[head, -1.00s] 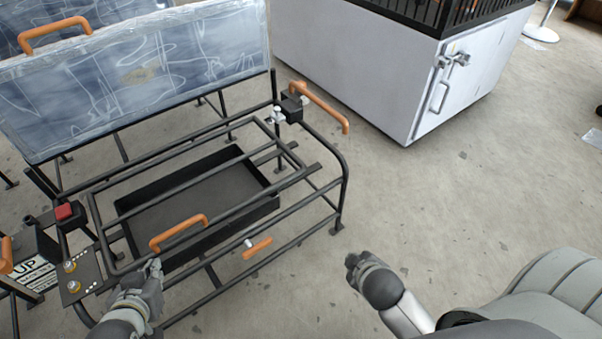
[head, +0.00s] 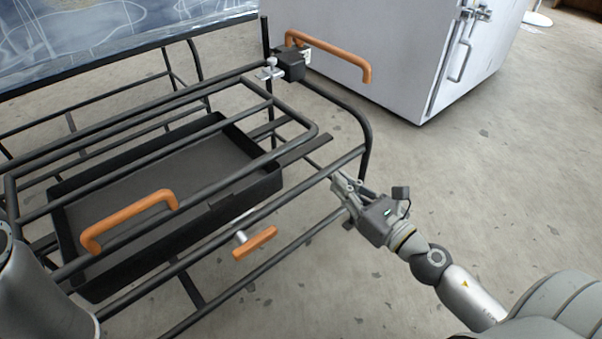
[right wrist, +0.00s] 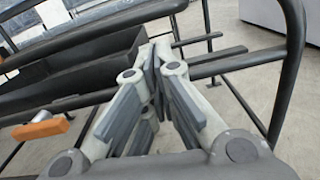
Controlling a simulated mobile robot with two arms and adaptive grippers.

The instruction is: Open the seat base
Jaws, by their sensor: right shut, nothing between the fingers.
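The seat base is a black tubular frame (head: 220,118) with a grid of bars, lying flat over a dark tray (head: 160,170). An orange handle (head: 128,215) is fixed on its front bar. A smaller orange lever (head: 255,243) on a light shaft sits below the front edge. My right gripper (head: 343,186) is shut and empty, at the right front corner of the frame. In the right wrist view its fingers (right wrist: 155,65) meet in front of the bars, and the orange lever (right wrist: 40,129) shows at the left. My left arm shows at the lower left; its gripper is out of view.
An orange armrest-like handle (head: 335,58) and a black block with a light knob (head: 270,70) stand at the back right corner. A transparent-wrapped backrest (head: 100,35) rises behind. A white cabinet (head: 410,50) stands beyond.

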